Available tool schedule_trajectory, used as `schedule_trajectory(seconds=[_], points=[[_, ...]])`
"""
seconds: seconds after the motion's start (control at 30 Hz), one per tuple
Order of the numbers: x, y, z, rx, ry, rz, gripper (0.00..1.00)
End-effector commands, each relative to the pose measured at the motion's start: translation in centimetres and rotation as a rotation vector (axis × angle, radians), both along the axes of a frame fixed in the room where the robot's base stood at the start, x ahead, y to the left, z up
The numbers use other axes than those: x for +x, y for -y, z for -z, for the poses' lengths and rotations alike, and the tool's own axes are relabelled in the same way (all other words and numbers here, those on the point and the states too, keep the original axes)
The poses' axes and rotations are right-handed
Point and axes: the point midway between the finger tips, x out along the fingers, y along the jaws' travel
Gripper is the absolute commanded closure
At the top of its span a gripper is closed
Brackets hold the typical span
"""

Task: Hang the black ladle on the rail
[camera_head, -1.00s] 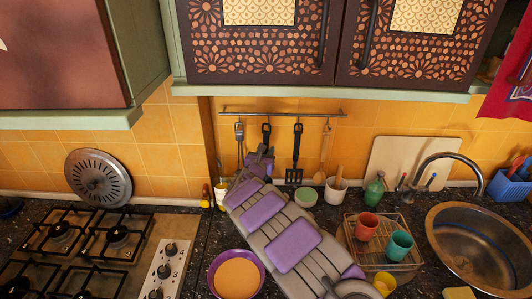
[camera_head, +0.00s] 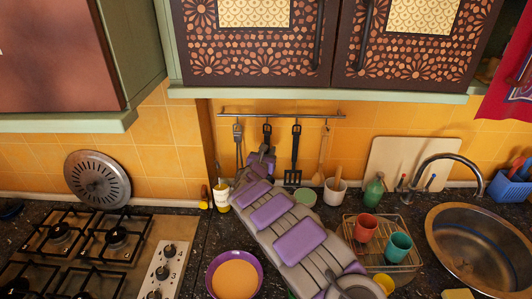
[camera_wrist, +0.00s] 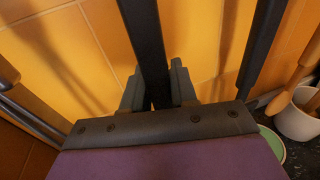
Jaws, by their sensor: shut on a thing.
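The rail (camera_head: 300,115) runs along the yellow tiled wall under the cupboards. The black ladle's handle (camera_head: 267,130) stands upright with its top at the rail; I cannot tell whether it is hooked on. My gripper (camera_head: 264,150) is just below that top, near the wall. In the wrist view my gripper (camera_wrist: 157,92) is shut on the ladle's dark handle (camera_wrist: 143,35), which passes between the two fingers. The ladle's bowl is hidden behind my gripper and arm.
On the rail, a grey utensil (camera_head: 238,140) hangs left of the ladle; a black slotted turner (camera_head: 295,155) and a wooden spoon (camera_head: 323,155) hang right. Below are a white pot (camera_head: 335,191), a green bowl (camera_head: 305,197), a purple bowl (camera_head: 234,274) and a dish rack (camera_head: 350,232).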

Motion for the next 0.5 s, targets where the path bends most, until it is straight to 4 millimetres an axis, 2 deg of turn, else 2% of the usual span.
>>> schedule_trajectory(seconds=[0.23,0.27,0.5], points=[[-0.02,-0.32,0.03,-0.002,0.000,-0.001,1.00],[-0.01,-0.35,0.03,-0.002,0.000,-0.001,0.71],[-0.02,-0.30,0.04,-0.002,0.000,-0.001,0.48]])
